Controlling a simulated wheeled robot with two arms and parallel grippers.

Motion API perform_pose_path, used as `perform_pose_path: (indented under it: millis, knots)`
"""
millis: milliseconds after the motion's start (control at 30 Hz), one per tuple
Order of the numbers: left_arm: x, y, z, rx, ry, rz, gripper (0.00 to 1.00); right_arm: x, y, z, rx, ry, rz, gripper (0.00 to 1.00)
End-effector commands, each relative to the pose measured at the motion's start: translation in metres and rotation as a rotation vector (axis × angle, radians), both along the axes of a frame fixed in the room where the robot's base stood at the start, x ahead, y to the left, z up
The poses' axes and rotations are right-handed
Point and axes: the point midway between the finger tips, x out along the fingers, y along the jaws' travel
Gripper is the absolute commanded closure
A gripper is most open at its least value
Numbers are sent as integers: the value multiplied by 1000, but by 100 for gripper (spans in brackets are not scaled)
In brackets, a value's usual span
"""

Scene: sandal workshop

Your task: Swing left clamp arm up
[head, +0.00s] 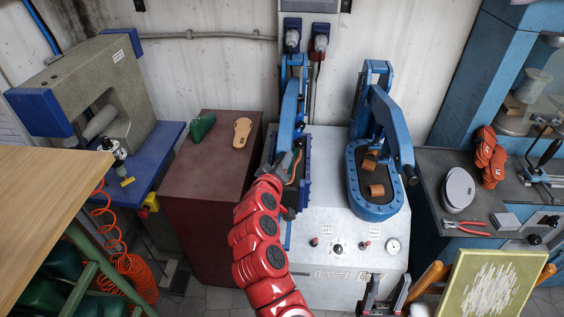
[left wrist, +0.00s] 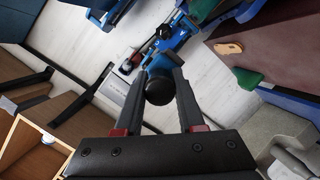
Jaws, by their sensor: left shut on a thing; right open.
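The left clamp arm (head: 290,108) is a long blue lever on the left station of the white press table (head: 330,240). It slopes from its rear bracket toward me. My left gripper (head: 288,178), on the red arm, is at the lever's front end. In the left wrist view my left gripper (left wrist: 160,76) is shut on a round black knob (left wrist: 158,92) between its two fingers. The head view mostly hides this knob behind the gripper. The blue bed (head: 305,160) beside the lever is partly covered. My right gripper (head: 384,293) is open and empty at the bottom edge.
The right clamp (head: 392,120) stands beside it, with brown pieces (head: 376,190) in its blue bed. A maroon cabinet (head: 200,200) with a tan sole (head: 242,132) and green last (head: 202,127) is left. A dark bench (head: 440,200) with red pliers (head: 465,228) is right.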

Motion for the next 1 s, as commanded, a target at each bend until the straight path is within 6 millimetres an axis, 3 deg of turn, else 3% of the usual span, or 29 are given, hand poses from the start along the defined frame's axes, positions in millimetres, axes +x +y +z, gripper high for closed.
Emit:
perform_pose_path:
  millis: [167,600,1000]
  knots:
    - [1,0,10,-1,6,-1,100,0,0,10,0,0,0,50]
    - [21,-5,110,3,160,-19,100,0,0,100,0,0,0,50]
    - [48,-9,179,-6,294,-26,100,0,0,110,0,0,0,50]
